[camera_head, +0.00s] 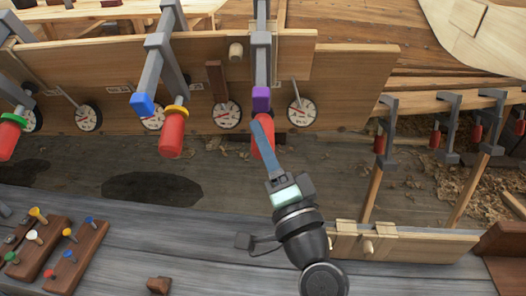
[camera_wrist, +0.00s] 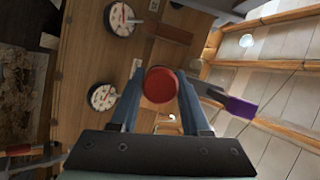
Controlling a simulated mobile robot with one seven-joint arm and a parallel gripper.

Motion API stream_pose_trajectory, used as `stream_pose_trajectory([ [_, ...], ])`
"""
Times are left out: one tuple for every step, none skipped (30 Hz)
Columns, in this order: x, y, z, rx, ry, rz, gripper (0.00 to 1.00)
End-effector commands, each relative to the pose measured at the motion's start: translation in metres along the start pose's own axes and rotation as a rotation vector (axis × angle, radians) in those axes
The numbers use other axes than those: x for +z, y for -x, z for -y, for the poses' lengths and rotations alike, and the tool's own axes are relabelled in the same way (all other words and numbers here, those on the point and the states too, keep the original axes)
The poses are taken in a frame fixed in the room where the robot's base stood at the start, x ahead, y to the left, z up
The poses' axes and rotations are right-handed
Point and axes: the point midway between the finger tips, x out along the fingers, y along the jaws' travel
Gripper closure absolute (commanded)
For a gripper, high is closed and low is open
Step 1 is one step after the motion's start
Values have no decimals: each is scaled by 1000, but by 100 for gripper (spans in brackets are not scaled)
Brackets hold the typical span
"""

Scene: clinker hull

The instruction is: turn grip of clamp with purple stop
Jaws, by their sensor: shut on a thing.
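The clamp with the purple stop (camera_head: 261,99) hangs on the upper plank edge, its grey bar (camera_head: 262,55) upright. Its red grip (camera_head: 257,147) is below the stop and partly hidden behind my gripper. My gripper (camera_head: 260,132) reaches up to this grip from below and is shut on it. In the wrist view the round red grip end (camera_wrist: 160,85) sits between the two blue-grey fingers of my gripper (camera_wrist: 161,98). The purple stop (camera_wrist: 241,107) shows to the right there. I cannot tell from these frames how far the grip is turned.
A clamp with a blue stop (camera_head: 142,104) and red grip (camera_head: 172,134) stands to the left. A green-collared clamp (camera_head: 12,125) is at the far left. Round dials (camera_head: 301,111) line the plank (camera_head: 350,85). Peg blocks (camera_head: 75,258) lie on the grey bench (camera_head: 190,240).

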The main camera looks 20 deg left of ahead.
Motion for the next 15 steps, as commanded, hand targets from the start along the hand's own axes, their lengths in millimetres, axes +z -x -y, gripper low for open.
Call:
stream_pose_trajectory([
  [3,2,-6,-5,-28,5,100],
  [3,2,-6,-9,-41,5,100],
  [3,2,-5,-15,-57,5,100],
  [3,2,-5,-19,-70,5,100],
  [3,2,-5,-23,-80,6,100],
  [3,2,-5,-27,-92,6,100],
  [3,2,-5,-30,-99,6,100],
  [3,2,-5,-32,-107,6,100],
  [3,2,-5,-35,-115,6,100],
  [3,2,-5,-36,-120,6,100],
  [3,2,-5,-38,-124,6,100],
  [3,2,-5,-39,-128,6,100],
  [3,2,-5,-40,-131,6,100],
  [3,2,-5,-41,-133,6,100],
  [3,2,-4,-41,-135,6,100],
])
